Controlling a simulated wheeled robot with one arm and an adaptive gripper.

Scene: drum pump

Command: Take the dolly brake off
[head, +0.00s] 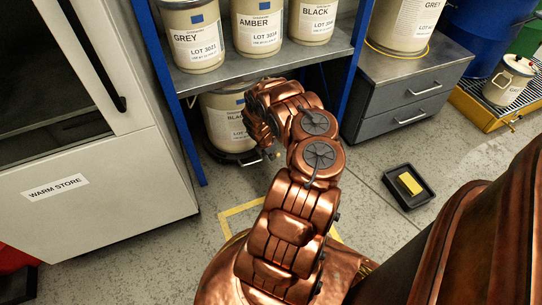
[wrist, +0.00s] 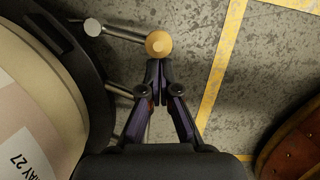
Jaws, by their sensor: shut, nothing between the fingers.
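The dolly (head: 232,158) is a dark round base on the floor under the bottom shelf, with a cream drum (head: 217,115) standing on it. In the wrist view the dolly's dark rim (wrist: 97,95) curves down the left side. A metal brake lever (wrist: 122,34) sticks out from it to the right and ends in a round tan knob (wrist: 159,44). My gripper (wrist: 158,66) is shut and empty, its fingertips right at the knob's near side. I cannot tell whether they touch it. In the head view my arm hides most of the gripper.
Blue shelf posts (head: 178,110) and a metal shelf (head: 235,70) with several labelled pails stand around the drum. A white warm store cabinet (head: 100,190) is on the left, grey drawers (head: 405,95) on the right. A black tray (head: 409,187) with a yellow block lies on the floor.

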